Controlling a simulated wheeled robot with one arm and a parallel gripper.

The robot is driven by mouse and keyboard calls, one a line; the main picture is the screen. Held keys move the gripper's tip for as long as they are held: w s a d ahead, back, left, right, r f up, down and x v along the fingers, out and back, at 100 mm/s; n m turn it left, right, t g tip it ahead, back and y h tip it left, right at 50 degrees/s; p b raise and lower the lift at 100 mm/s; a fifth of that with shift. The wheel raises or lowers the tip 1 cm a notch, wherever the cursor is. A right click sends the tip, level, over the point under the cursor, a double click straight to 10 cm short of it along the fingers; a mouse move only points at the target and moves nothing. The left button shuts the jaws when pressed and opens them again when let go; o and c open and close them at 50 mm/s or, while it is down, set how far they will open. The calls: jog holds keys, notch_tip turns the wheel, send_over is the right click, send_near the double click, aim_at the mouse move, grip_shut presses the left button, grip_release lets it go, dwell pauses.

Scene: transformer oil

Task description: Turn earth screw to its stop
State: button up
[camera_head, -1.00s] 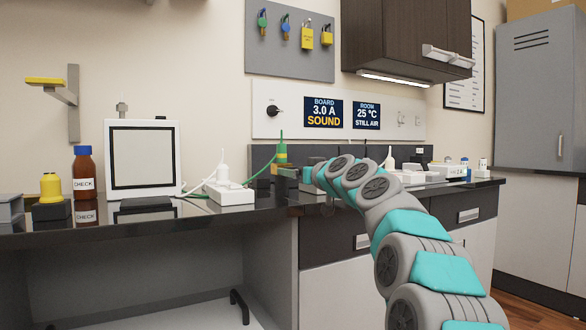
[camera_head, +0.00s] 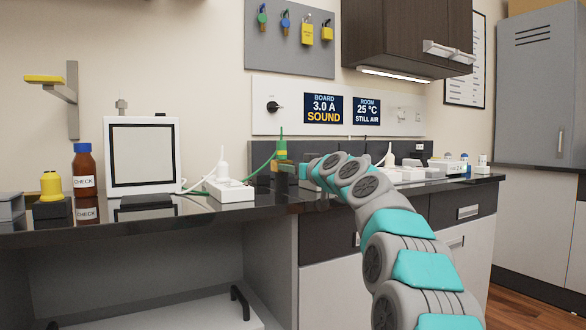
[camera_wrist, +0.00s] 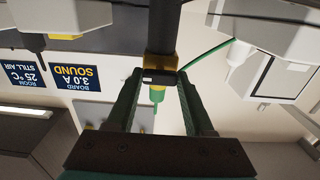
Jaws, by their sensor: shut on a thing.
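The earth screw, a green and yellow piece (camera_head: 281,150) on the back of the bench, has a green cable beside it. In the wrist view the green and yellow screw (camera_wrist: 158,92) stands between my two fingers, with a dark band and a dark shaft in line with it. My gripper (camera_wrist: 161,74) is shut on it, one finger on each side. In the head view my gripper (camera_head: 288,170) is small and partly hidden by my wrist. How far the screw is turned cannot be told.
A white socket block (camera_head: 229,189) with a plug and the green cable (camera_head: 257,168) lie just left of my gripper. A white framed box (camera_head: 142,156) and a brown bottle (camera_head: 84,170) stand further left. White items (camera_head: 447,165) stand on the right.

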grip_shut()
